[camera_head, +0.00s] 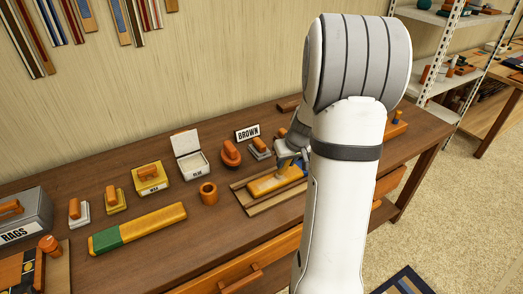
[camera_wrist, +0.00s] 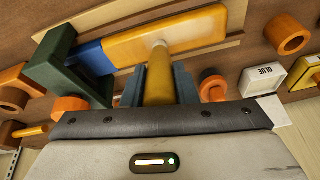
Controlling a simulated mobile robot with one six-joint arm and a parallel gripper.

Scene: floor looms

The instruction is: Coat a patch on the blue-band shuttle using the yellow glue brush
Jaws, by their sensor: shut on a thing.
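The blue-band shuttle is a yellow-orange block that lies on a light wooden board in the head view (camera_head: 268,185) and crosses the top of the wrist view (camera_wrist: 195,32). Its blue band (camera_wrist: 95,57) shows left of the yellow part in the wrist view. My gripper (camera_wrist: 158,80) is shut on the yellow handle of the glue brush (camera_wrist: 158,90). The brush's pale end points at the shuttle's yellow face and overlaps it in the picture. I cannot tell whether the bristles touch. In the head view my gripper (camera_head: 291,160) is over the shuttle, and my arm hides part of it.
A dark green bracket (camera_wrist: 60,65) is at the shuttle's blue end. An open glue box (camera_head: 194,165), an orange cup (camera_head: 208,193) and a green-ended block (camera_head: 138,229) are to the left. The table front before the orange cup is clear.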

